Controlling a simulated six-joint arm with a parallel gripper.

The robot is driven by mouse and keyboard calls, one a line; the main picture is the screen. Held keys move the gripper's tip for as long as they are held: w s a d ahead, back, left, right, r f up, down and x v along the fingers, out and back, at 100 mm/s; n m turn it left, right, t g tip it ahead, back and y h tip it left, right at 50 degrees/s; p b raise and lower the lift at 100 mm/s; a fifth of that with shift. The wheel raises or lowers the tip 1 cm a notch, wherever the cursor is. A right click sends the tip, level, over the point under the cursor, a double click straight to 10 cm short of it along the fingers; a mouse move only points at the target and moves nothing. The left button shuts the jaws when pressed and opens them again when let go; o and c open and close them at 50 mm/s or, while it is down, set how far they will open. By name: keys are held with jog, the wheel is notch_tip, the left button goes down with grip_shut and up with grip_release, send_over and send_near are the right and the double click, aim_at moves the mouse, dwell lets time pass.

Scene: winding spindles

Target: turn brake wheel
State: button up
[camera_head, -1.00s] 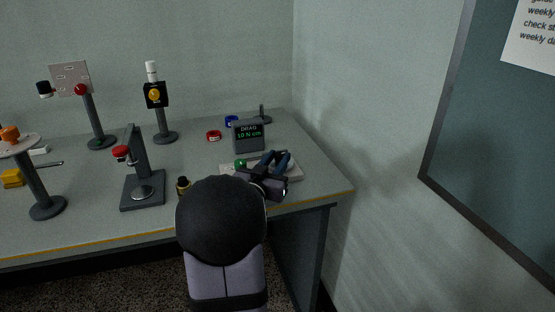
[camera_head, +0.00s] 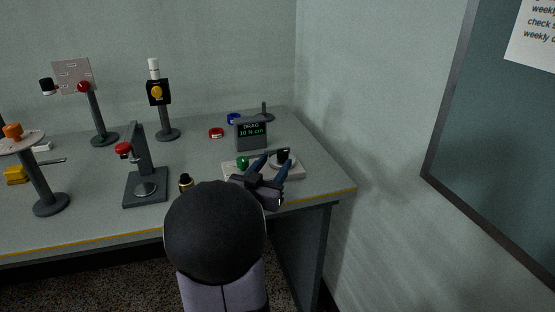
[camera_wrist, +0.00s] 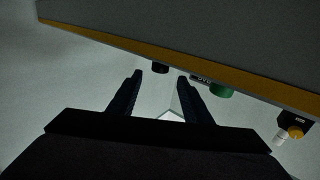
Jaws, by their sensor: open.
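The grey unit (camera_head: 256,175) with the green knob (camera_head: 243,162) lies near the right front of the table. On it is a pale round wheel (camera_head: 283,164) with a black knob (camera_head: 283,154) on top. In the wrist view a black knob (camera_wrist: 160,67) shows beyond and between the fingertips, and the green knob (camera_wrist: 222,91) is to its right. My gripper (camera_head: 277,160) is open, with a dark finger on either side of the wheel in the head view. The fingers hold nothing; whether they touch the wheel I cannot tell.
A display (camera_head: 251,133) reading "DRAG 10 N cm" stands behind the unit. A stand with a red knob (camera_head: 123,150) and a small black and gold piece (camera_head: 186,183) are to the left. The table's yellow front edge (camera_wrist: 150,45) crosses the wrist view.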

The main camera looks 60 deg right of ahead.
jog(key=shift+s+a, duration=0.2)
jog(key=shift+a, duration=1.2)
notch_tip(320, 180, up, 9)
jog(key=s+d+g+y+p, duration=0.1)
jog(key=s+d+p, duration=0.1)
jog(key=p, duration=1.4)
jog(key=y+p, duration=0.3)
send_near(282, 153)
jog(key=shift+s+d+r, duration=0.1)
jog(key=shift+d+r, duration=0.05)
jog(key=shift+d, duration=0.85)
jog(key=shift+a+f, duration=0.2)
jog(key=shift+f, duration=0.1)
jog(key=shift+p+x, duration=0.4)
jog(key=shift+x, duration=3.3)
jog(key=shift+a, duration=0.1)
jog(key=shift+c, duration=0.3)
jog(key=shift+w, duration=0.2)
jog(key=c, duration=1)
